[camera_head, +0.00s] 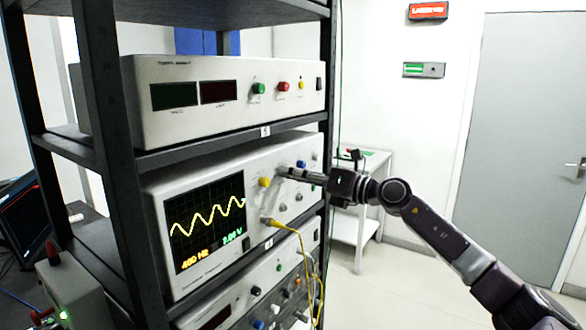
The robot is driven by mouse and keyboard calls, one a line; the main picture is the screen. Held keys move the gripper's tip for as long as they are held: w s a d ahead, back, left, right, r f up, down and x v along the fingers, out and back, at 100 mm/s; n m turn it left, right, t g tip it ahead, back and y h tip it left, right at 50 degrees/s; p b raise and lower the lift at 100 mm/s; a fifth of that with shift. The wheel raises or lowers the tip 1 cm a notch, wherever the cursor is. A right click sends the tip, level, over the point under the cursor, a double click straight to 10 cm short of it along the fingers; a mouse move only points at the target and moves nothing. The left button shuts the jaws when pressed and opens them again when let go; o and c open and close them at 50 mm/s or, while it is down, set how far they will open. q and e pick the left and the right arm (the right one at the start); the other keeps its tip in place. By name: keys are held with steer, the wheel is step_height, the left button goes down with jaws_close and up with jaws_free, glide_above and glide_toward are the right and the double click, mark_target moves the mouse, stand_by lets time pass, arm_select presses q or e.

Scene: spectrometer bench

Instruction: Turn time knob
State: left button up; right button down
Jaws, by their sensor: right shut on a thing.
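The oscilloscope (262,240) stands on the middle shelf of the rack. Its screen (205,220) shows a yellow wave, "400 HZ" and a green voltage reading. Its front panel has a yellow knob (264,182), a blue knob (301,164) and several pale knobs. My right gripper (285,172) reaches in from the right and is shut on a knob between the yellow and blue ones. The fingertips mostly hide that knob, and the panel labels are too small to read. My left gripper is not in view.
A yellow cable (290,228) hangs from the oscilloscope's lower panel. A device with two dark displays (235,100) sits on the shelf above, and another instrument (262,290) below. Dark rack posts frame the shelves. A white side table (350,228) stands behind my right gripper.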

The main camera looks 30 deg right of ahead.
steer(key=shift+m+p, duration=0.45)
steer(key=shift+m, duration=0.35)
steer(key=c, duration=1.8)
jaws_free()
steer(key=shift+d, duration=0.1)
steer(key=shift+v, duration=6)
steer(key=shift+f, duration=0.1)
